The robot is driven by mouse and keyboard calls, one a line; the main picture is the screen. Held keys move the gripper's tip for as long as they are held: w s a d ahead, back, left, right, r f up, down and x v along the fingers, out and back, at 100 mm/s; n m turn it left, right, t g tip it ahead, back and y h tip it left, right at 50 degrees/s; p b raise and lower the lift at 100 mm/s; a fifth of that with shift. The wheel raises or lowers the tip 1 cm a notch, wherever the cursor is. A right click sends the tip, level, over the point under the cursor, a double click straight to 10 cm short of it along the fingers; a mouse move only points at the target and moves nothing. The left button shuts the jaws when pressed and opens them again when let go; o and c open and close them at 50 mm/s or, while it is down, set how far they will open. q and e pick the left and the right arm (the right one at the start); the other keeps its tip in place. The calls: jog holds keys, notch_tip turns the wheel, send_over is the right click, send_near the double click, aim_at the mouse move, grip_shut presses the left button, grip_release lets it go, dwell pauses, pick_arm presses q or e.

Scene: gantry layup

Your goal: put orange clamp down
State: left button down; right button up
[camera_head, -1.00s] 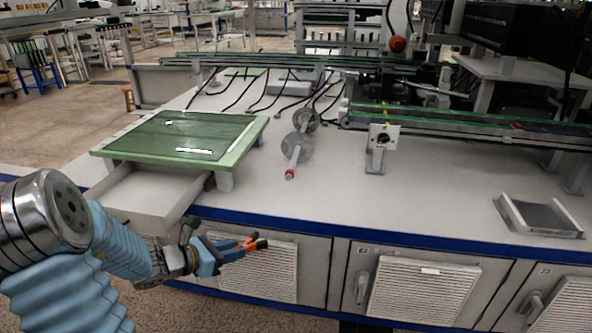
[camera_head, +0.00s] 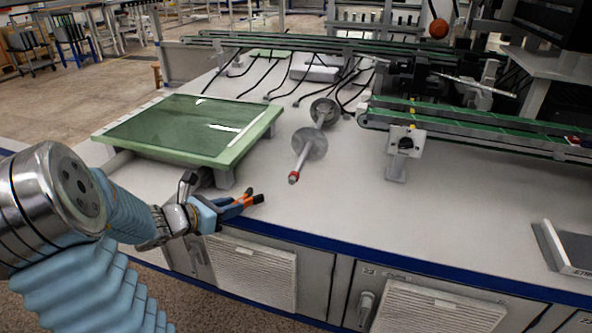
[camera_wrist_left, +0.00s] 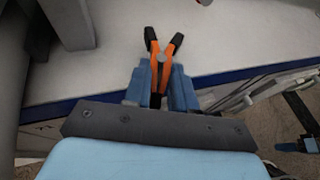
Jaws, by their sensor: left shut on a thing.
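The orange clamp (camera_head: 241,202) has orange arms and black tips. My left gripper (camera_head: 218,206) is shut on it near the front edge of the white bench (camera_head: 330,212). In the left wrist view the clamp (camera_wrist_left: 161,62) sticks out from between the blue fingers of the left gripper (camera_wrist_left: 161,90), its black tips over the white bench top. I cannot tell whether the clamp touches the surface.
A green-topped stand (camera_head: 190,130) is just behind the gripper. A grey rod with discs (camera_head: 305,157) lies behind and to the right. A conveyor (camera_head: 470,125) and a grey tray (camera_head: 570,248) are farther right. The bench top right of the clamp is clear.

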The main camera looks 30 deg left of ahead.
pick_arm(q)
send_near(276, 189)
jog(key=w, duration=0.5)
jog(key=shift+w+d+r, duration=0.3)
jog(key=shift+w+r, duration=0.05)
jog(key=shift+r, duration=0.05)
jog(key=x, duration=0.3)
jog(key=shift+w+r, duration=0.1)
jog(key=shift+w, duration=0.3)
jog(key=shift+f, duration=0.35)
jog(key=shift+f, duration=0.15)
jog(key=c, duration=0.9)
grip_release()
